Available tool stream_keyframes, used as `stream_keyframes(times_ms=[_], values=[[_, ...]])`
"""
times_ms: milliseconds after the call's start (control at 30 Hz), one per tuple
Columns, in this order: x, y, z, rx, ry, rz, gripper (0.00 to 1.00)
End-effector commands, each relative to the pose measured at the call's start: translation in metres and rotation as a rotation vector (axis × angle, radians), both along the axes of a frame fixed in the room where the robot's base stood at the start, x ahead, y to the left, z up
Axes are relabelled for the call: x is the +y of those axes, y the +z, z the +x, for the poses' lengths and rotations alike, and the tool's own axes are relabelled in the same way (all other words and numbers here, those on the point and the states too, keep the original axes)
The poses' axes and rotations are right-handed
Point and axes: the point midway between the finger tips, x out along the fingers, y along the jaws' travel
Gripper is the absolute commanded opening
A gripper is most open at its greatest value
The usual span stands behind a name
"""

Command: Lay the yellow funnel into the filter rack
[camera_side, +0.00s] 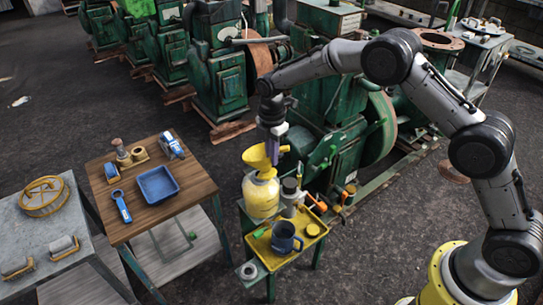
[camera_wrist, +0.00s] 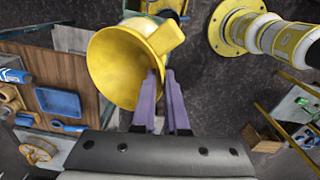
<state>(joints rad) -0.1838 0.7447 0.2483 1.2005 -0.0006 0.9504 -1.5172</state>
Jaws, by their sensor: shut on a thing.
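The yellow funnel (camera_side: 256,158) is in my gripper (camera_side: 273,150), just above a yellow can (camera_side: 262,196). I cannot tell whether funnel and can touch. In the wrist view the funnel (camera_wrist: 112,68) has its wide mouth turned to the left, and the purple fingers of my gripper (camera_wrist: 162,85) are shut on its edge. A round yellow-brown rack-like basket (camera_side: 45,196) lies on the grey table at the far left; it also shows in the wrist view (camera_wrist: 38,150). I cannot tell for sure whether it is the filter rack.
A yellow tray (camera_side: 262,255) with a dark blue mug (camera_side: 286,238) stands below the can. Green machines stand behind.

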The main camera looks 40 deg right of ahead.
Motion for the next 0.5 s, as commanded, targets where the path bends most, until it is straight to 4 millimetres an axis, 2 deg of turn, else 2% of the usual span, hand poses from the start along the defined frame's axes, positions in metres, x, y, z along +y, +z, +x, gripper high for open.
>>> stream_keyframes(times_ms=[300, 500], values=[[0.000, 0.020, -0.001, 0.002, 0.000, 0.000, 0.00], [0.000, 0.022, 0.000, 0.000, 0.000, 0.000, 0.00]])
